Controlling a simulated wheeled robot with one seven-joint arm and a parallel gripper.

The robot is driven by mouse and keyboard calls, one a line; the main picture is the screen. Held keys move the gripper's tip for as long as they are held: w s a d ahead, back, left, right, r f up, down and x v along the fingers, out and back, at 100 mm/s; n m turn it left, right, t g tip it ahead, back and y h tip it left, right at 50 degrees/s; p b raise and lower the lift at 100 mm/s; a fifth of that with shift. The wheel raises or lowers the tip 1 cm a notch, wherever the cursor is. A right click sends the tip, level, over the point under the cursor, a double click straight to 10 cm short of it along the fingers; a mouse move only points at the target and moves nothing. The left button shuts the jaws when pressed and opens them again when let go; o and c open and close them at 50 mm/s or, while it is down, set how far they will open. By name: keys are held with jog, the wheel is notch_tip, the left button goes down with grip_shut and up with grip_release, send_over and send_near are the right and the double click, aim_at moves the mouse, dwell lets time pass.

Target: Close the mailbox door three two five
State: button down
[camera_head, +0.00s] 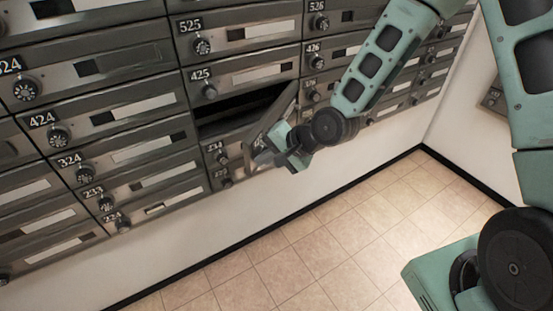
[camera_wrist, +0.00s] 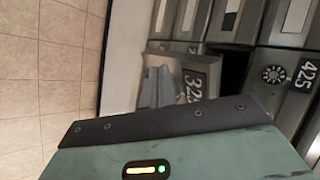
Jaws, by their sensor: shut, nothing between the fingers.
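The door of mailbox 325 (camera_head: 274,113) stands open in the head view, swung out from its dark compartment (camera_head: 240,108) below box 425. In the wrist view the door (camera_wrist: 203,72) shows its number, turned sideways, next to the dark opening (camera_wrist: 232,70). My gripper (camera_head: 264,152) is at the outer side of the open door, near its lower free end. Its grey fingers (camera_wrist: 156,87) are shut and empty, close beside the door's face in the wrist view. I cannot tell whether they touch it.
Shut mailboxes surround the opening, with box 425 (camera_head: 243,78) above and box 324 (camera_head: 132,155) to the left. Their round knobs stick out. A white wall (camera_head: 270,195) lies below, and the tiled floor (camera_head: 300,255) is clear.

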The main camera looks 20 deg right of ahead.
jog(key=shift+w+a, duration=0.15)
jog(key=shift+a, duration=0.05)
dwell(0.3)
jog(key=w+a+m+t+h, duration=0.2)
jog(key=w+a+m+h, duration=0.2)
jog(key=w+a, duration=0.7)
jog(key=shift+w+a+m+t, duration=0.25)
jog(key=shift+w+m+t, duration=0.15)
jog(key=shift+w+m, duration=0.6)
jog(key=shift+s, duration=0.1)
